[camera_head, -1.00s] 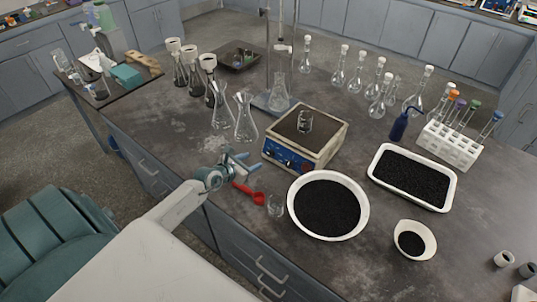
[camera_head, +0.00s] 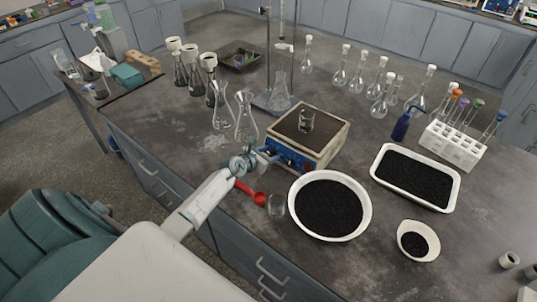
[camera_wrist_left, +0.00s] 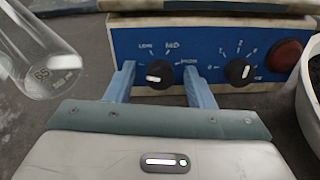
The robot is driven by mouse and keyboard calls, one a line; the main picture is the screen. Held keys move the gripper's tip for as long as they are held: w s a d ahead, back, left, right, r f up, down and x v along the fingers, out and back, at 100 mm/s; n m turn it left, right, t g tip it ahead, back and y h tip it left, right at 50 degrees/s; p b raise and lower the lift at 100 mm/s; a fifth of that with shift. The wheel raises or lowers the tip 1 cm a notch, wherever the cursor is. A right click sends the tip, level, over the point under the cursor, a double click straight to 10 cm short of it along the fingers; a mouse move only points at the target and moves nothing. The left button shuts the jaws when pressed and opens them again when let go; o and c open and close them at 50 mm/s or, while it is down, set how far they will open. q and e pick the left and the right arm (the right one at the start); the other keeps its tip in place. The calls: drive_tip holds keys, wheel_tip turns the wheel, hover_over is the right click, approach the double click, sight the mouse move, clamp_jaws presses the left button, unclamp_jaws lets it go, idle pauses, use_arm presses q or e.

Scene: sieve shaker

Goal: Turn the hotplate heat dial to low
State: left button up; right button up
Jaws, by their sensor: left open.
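The hotplate (camera_head: 318,133) stands on the bench with a small glass beaker (camera_head: 306,121) on its top. Its blue front panel (camera_wrist_left: 215,47) fills the upper left wrist view. The heat dial (camera_wrist_left: 160,74) is a black knob with a white pointer toward its left side, with LOW, MED and HIGH-like markings around it. A second black dial (camera_wrist_left: 238,71) and a red button (camera_wrist_left: 286,55) are to its right. My left gripper (camera_wrist_left: 162,78) is open, its two blue fingers on either side of the heat dial; I cannot tell whether they touch it. It also shows at the panel in the head view (camera_head: 268,157).
A glass flask (camera_wrist_left: 42,58) is close left of my left fingers. A red scoop (camera_head: 250,192) and small glass (camera_head: 276,204) lie just in front. A white bowl of black granules (camera_head: 366,205) is to the right.

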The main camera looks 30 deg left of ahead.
use_arm(q)
drive_tip(key=c, duration=1)
drive_tip(key=shift+m, duration=0.4)
drive_tip(key=m+b, duration=0.2)
drive_tip(key=m, duration=0.2)
drive_tip(key=shift+f, duration=0.1)
drive_tip(key=m+b, duration=0.2)
drive_tip(key=m, duration=0.1)
drive_tip(key=shift+d+m+b, duration=0.1)
drive_tip(key=shift+m+b, duration=0.3)
drive_tip(key=shift+m, duration=0.5)
